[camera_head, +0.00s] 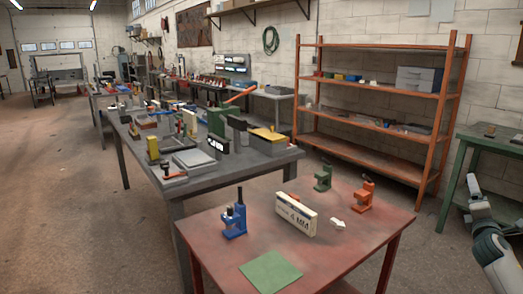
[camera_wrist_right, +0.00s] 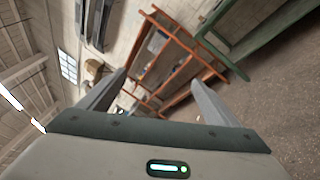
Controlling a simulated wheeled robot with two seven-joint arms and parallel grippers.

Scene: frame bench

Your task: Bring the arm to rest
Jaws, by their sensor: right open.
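My right arm (camera_head: 492,245) comes in at the right edge of the head view, raised beside the red table and clear of it. My right gripper (camera_wrist_right: 157,80) shows in the right wrist view with its two fingers apart and nothing between them. Behind the fingers, the orange shelf rack (camera_wrist_right: 165,65) appears tilted and at a distance. My left gripper and left arm are not in view.
The red table (camera_head: 325,265) carries a blue device (camera_head: 234,220), green device (camera_head: 323,178), orange device (camera_head: 364,197), white box (camera_head: 296,214), white arrow (camera_head: 338,223) and green mat (camera_head: 271,272). A green table (camera_head: 485,150) stands behind my right arm.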

